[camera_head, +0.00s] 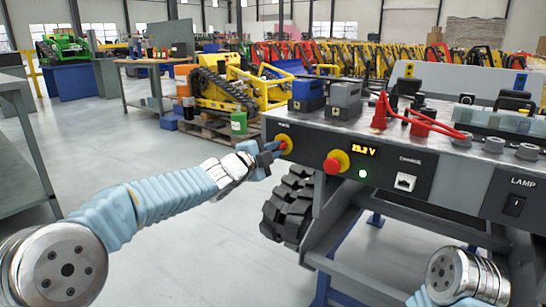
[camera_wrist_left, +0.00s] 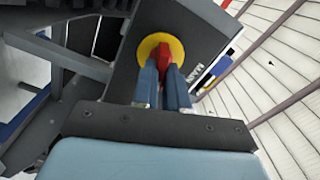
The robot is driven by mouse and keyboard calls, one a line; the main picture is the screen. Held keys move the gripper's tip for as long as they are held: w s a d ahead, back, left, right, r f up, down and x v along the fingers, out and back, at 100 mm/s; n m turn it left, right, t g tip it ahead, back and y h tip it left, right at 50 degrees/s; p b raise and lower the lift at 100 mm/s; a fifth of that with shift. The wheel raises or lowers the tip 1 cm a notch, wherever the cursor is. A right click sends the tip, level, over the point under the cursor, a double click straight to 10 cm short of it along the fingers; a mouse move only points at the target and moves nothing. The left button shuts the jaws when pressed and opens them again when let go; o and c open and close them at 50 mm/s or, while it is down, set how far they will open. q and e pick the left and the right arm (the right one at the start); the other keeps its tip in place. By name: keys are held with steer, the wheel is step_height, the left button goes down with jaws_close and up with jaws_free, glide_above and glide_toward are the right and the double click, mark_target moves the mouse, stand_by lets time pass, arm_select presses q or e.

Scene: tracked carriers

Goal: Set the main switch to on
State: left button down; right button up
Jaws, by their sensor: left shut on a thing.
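The main switch is a red handle on a round yellow plate (camera_head: 286,143), at the left end of the dark panel (camera_head: 310,150). In the left wrist view the red handle (camera_wrist_left: 164,58) stands in front of the yellow plate (camera_wrist_left: 150,44), beside a label that seems to read MAIN. My left gripper (camera_head: 276,148) is at the switch. In the left wrist view its two blue-grey fingers (camera_wrist_left: 161,80) are shut on the red handle and hide part of it. My right gripper is out of view; only part of that arm shows at lower right.
Right of the switch are a red button on yellow (camera_head: 335,162), a lit display reading about 25.2 V (camera_head: 362,150), a lit green lamp (camera_head: 362,174), a socket (camera_head: 405,182) and a LAMP rocker (camera_head: 514,205). A rubber track (camera_head: 288,207) is below. Open floor lies left.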

arm_select(q)
steer(key=shift+f+m+b, duration=0.15)
steer(key=shift+m+b, duration=0.5)
steer(key=shift+m, duration=0.95)
steer(key=c, duration=1.2)
jaws_free()
steer(key=shift+o, duration=0.2)
steer(key=shift+s, duration=0.1)
steer(key=shift+s+a, duration=0.25)
steer(key=shift+a, duration=0.05)
steer(key=v, duration=1.3)
steer(key=shift+b, duration=0.45)
